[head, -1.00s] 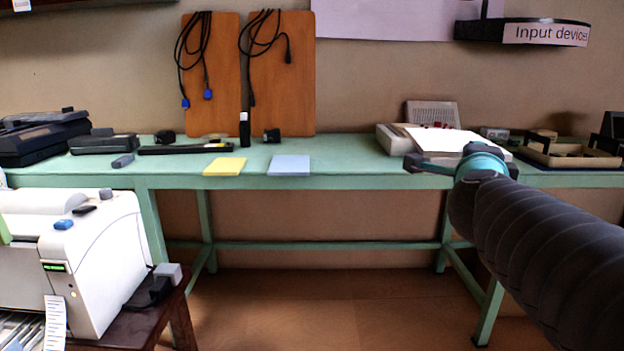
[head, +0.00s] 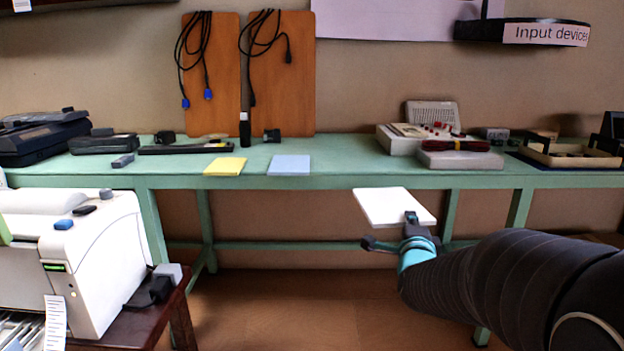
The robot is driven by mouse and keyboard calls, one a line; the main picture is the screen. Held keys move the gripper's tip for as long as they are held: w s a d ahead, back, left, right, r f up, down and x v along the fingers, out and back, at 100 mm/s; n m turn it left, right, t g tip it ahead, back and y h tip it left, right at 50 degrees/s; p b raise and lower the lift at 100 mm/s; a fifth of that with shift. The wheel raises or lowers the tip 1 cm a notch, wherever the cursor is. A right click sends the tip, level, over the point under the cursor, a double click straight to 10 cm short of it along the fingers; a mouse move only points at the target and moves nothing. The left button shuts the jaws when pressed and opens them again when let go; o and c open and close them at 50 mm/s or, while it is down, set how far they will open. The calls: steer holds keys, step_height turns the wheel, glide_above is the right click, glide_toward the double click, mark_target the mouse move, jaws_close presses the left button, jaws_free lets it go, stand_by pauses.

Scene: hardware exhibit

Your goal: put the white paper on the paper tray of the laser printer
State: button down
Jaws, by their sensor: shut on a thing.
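The white paper (head: 388,205) is a flat white stack in the head view, held out in front of the green table's front edge. My gripper (head: 411,222) is shut on its near right edge; the paper is clear of the table and slightly tilted in the picture. The white printer (head: 105,265) stands at the lower left on a dark wooden stand, with a small green display and a printed strip on its front. A tray-like part with papers (head: 22,330) shows at the lower left corner, partly cut off by the frame.
The green table (head: 340,165) carries a yellow pad (head: 225,166), a blue pad (head: 289,165), a dark telephone-like device (head: 42,138) and grey devices (head: 458,158). A dark wooden stand (head: 180,310) holds the printer. Open floor (head: 290,305) lies between printer and arm.

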steer(key=a+f+n+y, duration=0.1)
steer(key=a+f+y, duration=0.15)
steer(key=f, duration=1.55)
steer(key=a+f+n+y, duration=0.1)
steer(key=a+f, duration=0.2)
steer(key=f, duration=1.6)
steer(key=s+r, duration=0.1)
steer(key=s, duration=0.2)
steer(key=s+r, duration=0.1)
steer(key=s, duration=0.1)
steer(key=shift+s+a+r, duration=0.1)
steer(key=shift+a+r, duration=0.2)
steer(key=shift+a, duration=0.1)
